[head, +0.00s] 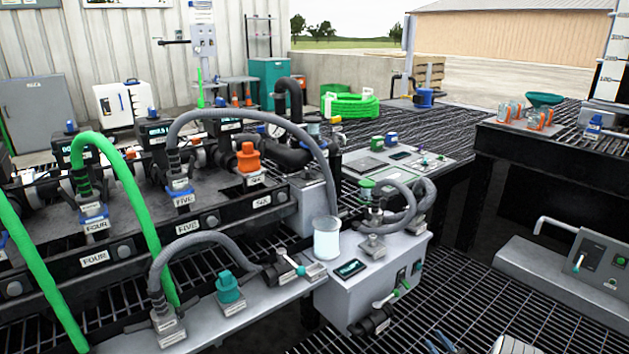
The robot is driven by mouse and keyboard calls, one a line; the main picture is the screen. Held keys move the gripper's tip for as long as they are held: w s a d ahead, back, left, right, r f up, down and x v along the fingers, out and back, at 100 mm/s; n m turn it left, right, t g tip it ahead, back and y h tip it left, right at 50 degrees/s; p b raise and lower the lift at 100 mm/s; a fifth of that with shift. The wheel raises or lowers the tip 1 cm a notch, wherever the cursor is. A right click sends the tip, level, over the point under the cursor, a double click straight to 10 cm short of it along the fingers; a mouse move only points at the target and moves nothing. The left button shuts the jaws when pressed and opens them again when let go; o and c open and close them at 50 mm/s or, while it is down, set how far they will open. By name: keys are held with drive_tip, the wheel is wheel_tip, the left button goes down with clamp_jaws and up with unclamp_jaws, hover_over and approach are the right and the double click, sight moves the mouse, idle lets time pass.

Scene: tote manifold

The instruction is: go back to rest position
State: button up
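My gripper does not show clearly in the head view, so its rest position cannot be seen. The manifold bench (60,275) fills the left and middle, with stations labelled FOUR, FIVE and SIX. A green hose (127,188) arches from station FOUR. A grey hose (262,112) arches from station FIVE towards the grey control box (350,292). A lower grey hose (205,240) curves over the front ledge. An orange cap (248,158) sits at station SIX, and a teal cap (228,288) sits on the ledge.
A clear cylinder (327,238) stands near the control box. A grey panel unit (570,285) and a raised side table (560,138) are at the right. Blue prongs (440,343) and a pale piece (512,346) are cut off at the bottom edge. Bare grating (455,295) lies between.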

drive_tip(key=w+a+r+n+g+y+p, duration=0.25)
drive_tip(key=a+r+n+g, duration=0.2)
drive_tip(key=r, duration=0.55)
drive_tip(key=w+a+r+n+g+y+p, duration=0.1)
drive_tip(key=a+r+n+g+p, duration=0.3)
drive_tip(key=r, duration=0.6)
drive_tip(key=s+a+r+n+g+h+p, duration=0.1)
drive_tip(key=s+a+r+n+g+p, duration=0.2)
drive_tip(key=r, duration=0.4)
drive_tip(key=s+a+r+n+g+h+p, duration=0.1)
drive_tip(key=a+r+g+p, duration=0.25)
drive_tip(key=r, duration=0.25)
drive_tip(key=s+a+r+n+g+h+p, duration=0.1)
drive_tip(key=s+a+r+n+g+p, duration=0.15)
drive_tip(key=a+r, duration=0.35)
drive_tip(key=s+r+n+t+h+p, duration=0.1)
drive_tip(key=s+r+n+h+p, duration=0.5)
drive_tip(key=r, duration=1.1)
drive_tip(key=s+a+r+n+h+p, duration=0.1)
drive_tip(key=s+r+n+h+p, duration=0.6)
drive_tip(key=s+r+p, duration=0.7)
drive_tip(key=s+r+h, duration=0.2)
drive_tip(key=s+r, duration=0.1)
drive_tip(key=s, duration=0.4)
drive_tip(key=shift+s+r+t, duration=0.15)
drive_tip(key=shift+t, duration=0.2)
drive_tip(key=shift+h, duration=0.25)
